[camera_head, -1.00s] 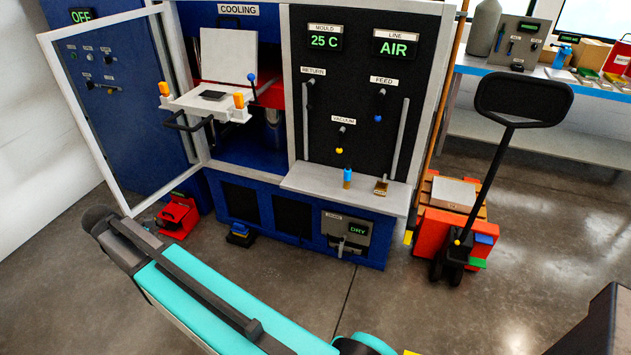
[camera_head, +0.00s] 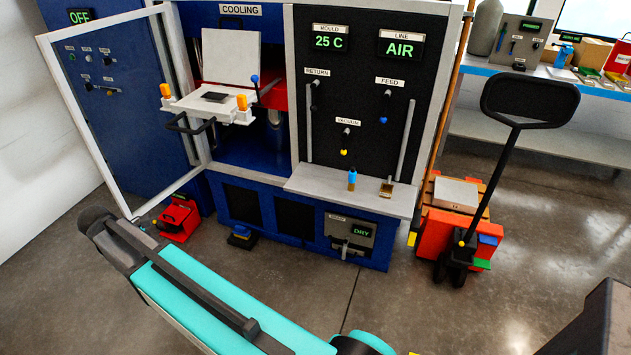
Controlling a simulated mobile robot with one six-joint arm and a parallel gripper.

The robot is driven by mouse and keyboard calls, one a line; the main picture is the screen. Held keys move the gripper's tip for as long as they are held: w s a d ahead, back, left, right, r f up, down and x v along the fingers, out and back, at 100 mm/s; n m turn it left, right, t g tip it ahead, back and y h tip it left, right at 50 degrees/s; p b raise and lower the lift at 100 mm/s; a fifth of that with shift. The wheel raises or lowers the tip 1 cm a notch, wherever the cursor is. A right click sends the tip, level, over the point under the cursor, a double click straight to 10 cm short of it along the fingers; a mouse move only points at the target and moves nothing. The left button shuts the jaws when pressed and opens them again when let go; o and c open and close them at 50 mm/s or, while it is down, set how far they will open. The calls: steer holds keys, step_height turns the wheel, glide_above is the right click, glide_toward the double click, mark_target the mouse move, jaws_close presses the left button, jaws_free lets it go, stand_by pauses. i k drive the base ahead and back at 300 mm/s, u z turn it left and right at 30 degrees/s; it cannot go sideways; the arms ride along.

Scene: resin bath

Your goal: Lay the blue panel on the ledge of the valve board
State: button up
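The valve board (camera_head: 360,100) is a black upright board with valves marked RETURN, FEED and VACUUM. Its ledge (camera_head: 325,188) is a light grey shelf along the bottom. A blue-and-yellow upright item (camera_head: 352,179) and a small brass-coloured tray (camera_head: 387,187) stand on the ledge, with bare shelf to the left and between them. I cannot make out anything that is surely the blue panel; a small blue piece (camera_head: 487,240) shows on the red pallet truck.
An open framed door (camera_head: 100,120) stands at the left. A white tray (camera_head: 190,108) with orange clips juts from the cooling bay. The red pallet truck (camera_head: 435,235) stands right of the ledge.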

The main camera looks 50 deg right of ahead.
mark_target(317, 183)
steer(key=i, duration=0.9)
steer(key=z, duration=0.05)
